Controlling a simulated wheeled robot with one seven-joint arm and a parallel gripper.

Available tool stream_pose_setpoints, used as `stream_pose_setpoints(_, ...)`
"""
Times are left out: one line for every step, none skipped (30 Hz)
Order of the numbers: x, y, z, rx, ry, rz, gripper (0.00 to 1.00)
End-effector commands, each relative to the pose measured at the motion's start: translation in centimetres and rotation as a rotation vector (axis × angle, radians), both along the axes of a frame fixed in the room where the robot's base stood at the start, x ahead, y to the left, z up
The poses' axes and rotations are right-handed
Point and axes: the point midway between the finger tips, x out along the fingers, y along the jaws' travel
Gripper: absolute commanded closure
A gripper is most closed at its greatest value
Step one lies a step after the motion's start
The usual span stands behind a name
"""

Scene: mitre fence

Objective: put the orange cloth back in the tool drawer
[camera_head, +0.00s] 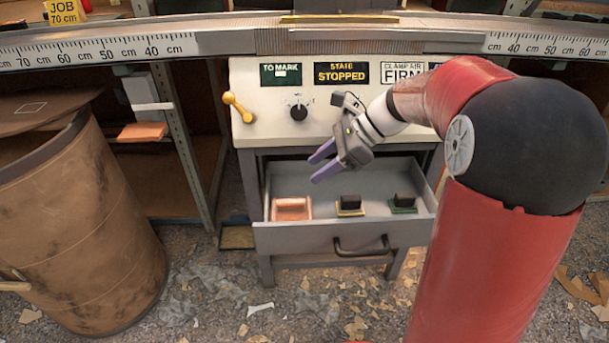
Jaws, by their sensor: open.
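The tool drawer (345,236) is pulled open under the control panel. In its left part lies a salmon-orange item (291,209) with a raised, handle-like top; I cannot tell whether it is cloth. A flat orange piece (143,132), which looks like folded cloth, lies on the shelf edge left of the drawer unit, behind the bin. My gripper (319,163) is open and empty, its purple fingers pointing left. In the picture it shows over the back of the drawer, apart from both orange items.
The drawer also holds a yellow-edged block (350,206) and a green-edged block (403,203), both dark-topped. A large brown bin (85,230) stands at left. A yellow lever (238,107) sticks out from the panel (265,125). Scraps litter the floor.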

Motion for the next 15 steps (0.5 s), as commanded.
stream_pose_setpoints(0.0, -0.9, 0.9, -0.001, -0.001, -0.003, 0.57)
stream_pose_setpoints(0.0, -1.3, 1.3, -0.001, -0.002, -0.002, 0.57)
stream_pose_setpoints(0.0, -1.9, 1.9, -0.001, -0.002, -0.002, 0.57)
stream_pose_setpoints(0.0, -2.3, 2.2, 0.0, -0.001, -0.002, 0.57)
stream_pose_setpoints(0.0, -2.6, 2.5, 0.0, -0.001, -0.002, 0.57)
stream_pose_setpoints(0.0, -3.1, 2.9, 0.0, -0.001, -0.003, 0.57)
stream_pose_setpoints(-0.1, -3.3, 3.2, 0.0, -0.001, -0.001, 0.57)
stream_pose_setpoints(-0.1, -3.5, 3.4, 0.0, -0.001, -0.001, 0.57)
stream_pose_setpoints(-0.1, -3.7, 3.6, -0.001, 0.0, 0.0, 0.57)
stream_pose_setpoints(-0.1, -3.9, 3.8, -0.001, -0.001, 0.001, 0.57)
stream_pose_setpoints(-0.2, -4.0, 3.9, -0.002, -0.003, 0.003, 0.57)
stream_pose_setpoints(-0.4, -4.1, 4.1, -0.009, -0.01, 0.01, 0.57)
stream_pose_setpoints(-0.7, -4.0, 4.2, -0.018, -0.022, 0.02, 0.57)
stream_pose_setpoints(-1.1, -4.0, 4.3, -0.031, -0.038, 0.033, 0.57)
stream_pose_setpoints(-1.8, -3.8, 4.4, -0.061, -0.071, 0.061, 0.57)
